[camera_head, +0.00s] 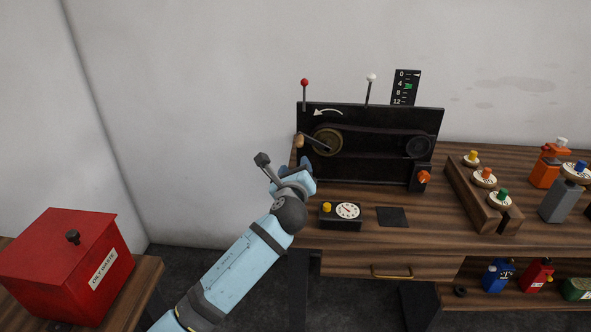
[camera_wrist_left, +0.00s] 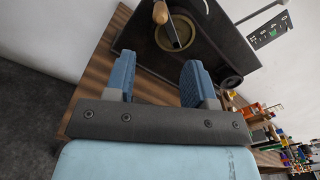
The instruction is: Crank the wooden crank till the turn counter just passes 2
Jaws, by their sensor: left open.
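The wooden crank handle (camera_head: 299,141) sits at the left end of a crank arm on a brass wheel (camera_head: 327,141), on a black upright panel (camera_head: 375,165). In the left wrist view the handle (camera_wrist_left: 160,13) is beyond the fingertips, with the wheel (camera_wrist_left: 175,32) beside it. My left gripper (camera_head: 284,172) is below and left of the handle, apart from it. Its blue fingers (camera_wrist_left: 157,72) are spread and empty. A white round dial (camera_head: 347,210) on a black box and a 0-to-12 scale (camera_head: 405,87) with a green mark show; I cannot tell which counts turns.
A white arrow (camera_head: 328,112) on the panel curves leftward. Red-knobbed (camera_head: 304,83) and white-knobbed (camera_head: 371,78) levers rise above it. An orange knob (camera_head: 424,177) is at its lower right. A wooden block (camera_head: 478,205) with several round tags stands right. A red waste box (camera_head: 65,265) is far left.

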